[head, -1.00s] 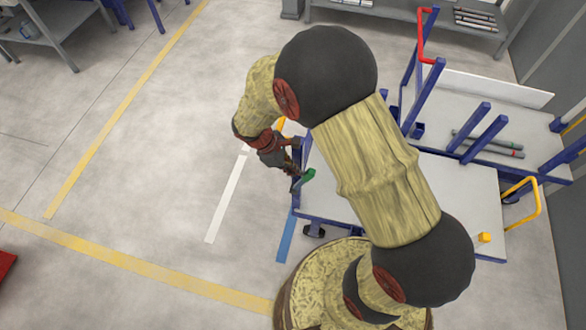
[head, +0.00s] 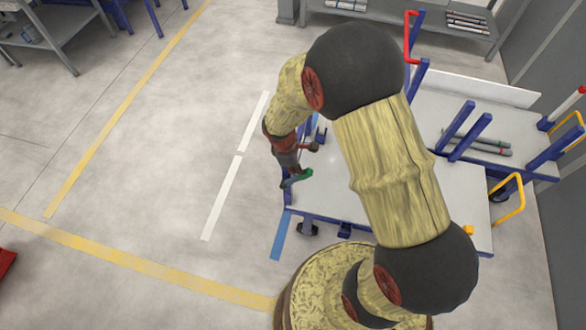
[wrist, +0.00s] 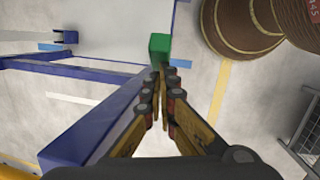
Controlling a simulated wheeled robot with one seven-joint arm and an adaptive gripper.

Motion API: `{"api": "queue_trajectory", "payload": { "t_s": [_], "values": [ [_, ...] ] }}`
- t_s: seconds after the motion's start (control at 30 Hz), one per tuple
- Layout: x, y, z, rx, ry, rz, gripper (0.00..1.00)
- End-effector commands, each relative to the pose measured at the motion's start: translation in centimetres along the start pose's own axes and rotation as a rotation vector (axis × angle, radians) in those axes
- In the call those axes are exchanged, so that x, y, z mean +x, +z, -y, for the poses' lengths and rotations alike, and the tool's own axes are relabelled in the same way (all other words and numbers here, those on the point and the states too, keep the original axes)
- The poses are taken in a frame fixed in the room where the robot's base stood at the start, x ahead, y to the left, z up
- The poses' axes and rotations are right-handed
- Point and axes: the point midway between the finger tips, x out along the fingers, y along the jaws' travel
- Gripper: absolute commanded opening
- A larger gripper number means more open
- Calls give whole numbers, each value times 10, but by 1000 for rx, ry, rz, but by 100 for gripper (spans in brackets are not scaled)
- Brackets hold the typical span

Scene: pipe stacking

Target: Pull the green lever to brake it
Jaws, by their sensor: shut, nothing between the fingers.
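The green lever (head: 303,176) is at the left edge of the blue-framed cart with a white top (head: 330,207). My gripper (head: 287,182) is by the lever's left end in the head view, pointing down. In the wrist view the green lever (wrist: 159,47) shows as a block just beyond the fingertips of my gripper (wrist: 160,72). The fingers are together and hold nothing. The tips look very close to the lever; I cannot tell whether they touch it. My arm hides part of the cart.
Blue posts (head: 470,135) and several grey pipes (head: 477,145) are on the cart's far right part. A yellow handle (head: 511,200) is at its right side. In the wrist view a blue cart beam (wrist: 100,125) runs close left of my fingers. The floor to the left is clear.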

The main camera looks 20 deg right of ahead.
Motion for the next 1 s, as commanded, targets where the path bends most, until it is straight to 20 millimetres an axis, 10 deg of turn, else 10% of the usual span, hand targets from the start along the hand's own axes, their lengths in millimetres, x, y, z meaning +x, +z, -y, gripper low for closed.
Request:
{"api": "queue_trajectory", "payload": {
  "t_s": [1.0],
  "values": [
    [76, 71, 19, 14, 12, -99, 0]
  ]
}}
